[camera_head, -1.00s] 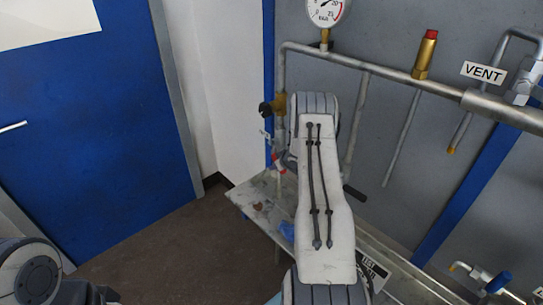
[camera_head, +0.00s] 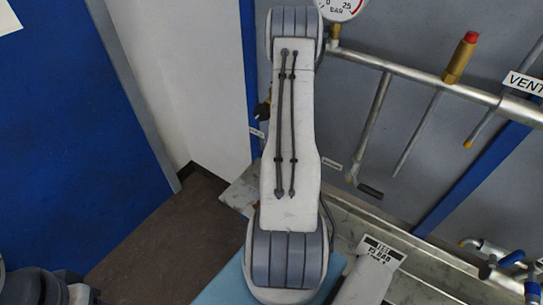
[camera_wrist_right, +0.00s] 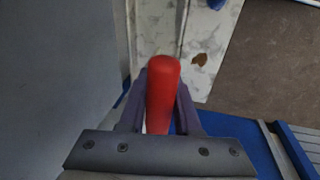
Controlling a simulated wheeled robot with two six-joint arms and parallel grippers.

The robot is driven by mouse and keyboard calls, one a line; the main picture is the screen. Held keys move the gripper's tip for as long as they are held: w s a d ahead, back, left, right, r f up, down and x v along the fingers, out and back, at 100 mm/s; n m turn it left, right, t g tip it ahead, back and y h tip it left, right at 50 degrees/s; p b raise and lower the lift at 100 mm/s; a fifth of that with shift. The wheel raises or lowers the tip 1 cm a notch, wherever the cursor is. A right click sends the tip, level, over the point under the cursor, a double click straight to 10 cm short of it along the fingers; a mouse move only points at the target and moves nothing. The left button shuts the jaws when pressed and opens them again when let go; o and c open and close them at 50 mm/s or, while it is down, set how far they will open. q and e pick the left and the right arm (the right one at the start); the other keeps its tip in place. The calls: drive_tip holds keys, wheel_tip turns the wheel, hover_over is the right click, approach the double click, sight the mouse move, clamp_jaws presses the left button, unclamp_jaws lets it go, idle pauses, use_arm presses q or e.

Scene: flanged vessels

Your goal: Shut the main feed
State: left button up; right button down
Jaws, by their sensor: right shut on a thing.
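A red handle (camera_wrist_right: 163,100) stands between the fingers of my right gripper (camera_wrist_right: 162,84) in the right wrist view. The gripper is shut on it, and the rounded red end sticks out past the fingertips. What the handle joins is hidden below the gripper. In the head view my right arm covers the gripper and the handle. A dark valve knob (camera_head: 262,110) shows partly at the left of the arm. I cannot read any label naming the main feed. My left gripper is out of view; only part of the left arm shows at lower left.
A pressure gauge (camera_head: 341,6) and a brass fitting with a red cap (camera_head: 460,58) sit on the pipe by the VENT label (camera_head: 524,84). Blue-handled valves (camera_head: 511,259) are at lower right. A worn bench (camera_head: 345,210) runs below. Open floor (camera_head: 165,240) lies left.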

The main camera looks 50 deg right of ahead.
drive_tip(key=shift+s+d+r+g+p, duration=0.1)
drive_tip(key=shift+r+g+p, duration=0.5)
drive_tip(key=shift+p, duration=0.2)
drive_tip(key=c, duration=0.6)
unclamp_jaws()
drive_tip(key=r+p, duration=0.1)
drive_tip(key=r, duration=0.2)
drive_tip(key=a+r+p, duration=0.1)
drive_tip(key=r, duration=0.2)
drive_tip(key=r+p, duration=0.1)
drive_tip(key=r, duration=0.2)
drive_tip(key=shift+a, duration=0.4)
drive_tip(key=shift+a+r, duration=0.2)
drive_tip(key=shift+r, duration=0.4)
